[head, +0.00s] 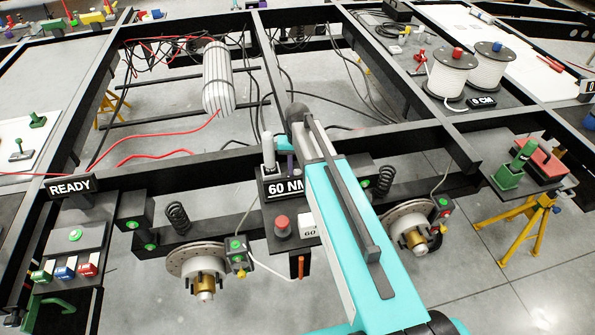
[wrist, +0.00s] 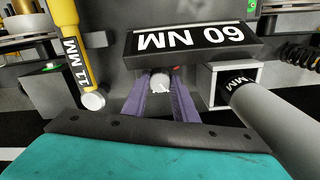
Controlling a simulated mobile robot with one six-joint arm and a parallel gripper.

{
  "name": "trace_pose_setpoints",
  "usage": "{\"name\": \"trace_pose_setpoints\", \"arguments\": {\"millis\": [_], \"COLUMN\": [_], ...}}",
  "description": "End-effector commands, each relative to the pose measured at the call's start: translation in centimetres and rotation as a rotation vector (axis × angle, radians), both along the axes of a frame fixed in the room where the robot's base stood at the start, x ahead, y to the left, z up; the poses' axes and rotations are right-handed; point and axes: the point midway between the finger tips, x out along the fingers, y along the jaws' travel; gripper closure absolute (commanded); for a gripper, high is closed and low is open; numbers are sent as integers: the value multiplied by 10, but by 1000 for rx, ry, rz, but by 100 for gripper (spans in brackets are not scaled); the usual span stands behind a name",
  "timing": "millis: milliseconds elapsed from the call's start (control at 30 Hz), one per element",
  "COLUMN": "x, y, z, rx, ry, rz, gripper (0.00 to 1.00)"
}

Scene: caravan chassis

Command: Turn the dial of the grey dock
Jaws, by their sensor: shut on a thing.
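The grey dock (head: 293,248) with the "60 NM" sign (head: 285,187) is on the black frame in the head view. The sign appears upside down in the wrist view (wrist: 187,42). A small pale round dial (wrist: 160,83) with a mark on its face is below the sign, between the two purple fingers of my gripper (wrist: 160,90). The fingers are closed on its sides. In the head view only a little purple of my gripper (head: 284,143) shows behind the sign; my teal arm covers part of the dock, and the dial is hidden there.
Red cables (head: 150,157) lie at left.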

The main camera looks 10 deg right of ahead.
Motion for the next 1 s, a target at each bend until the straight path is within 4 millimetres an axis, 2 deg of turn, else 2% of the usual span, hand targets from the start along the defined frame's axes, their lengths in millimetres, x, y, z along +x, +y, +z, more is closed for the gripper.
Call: {"name": "trace_pose_setpoints", "arguments": {"millis": [333, 800, 833, 933, 1000], "x": [1, 1, 1, 1, 1], "y": [0, 0, 0, 0, 0], "z": [0, 1, 1, 1, 1], "rx": [0, -1, -1, -1, 0], "ry": [-1, -2, -2, -2, -1], "rz": [-165, -187, -187, -187, -187], "gripper": [97, 97, 73, 56, 56]}}
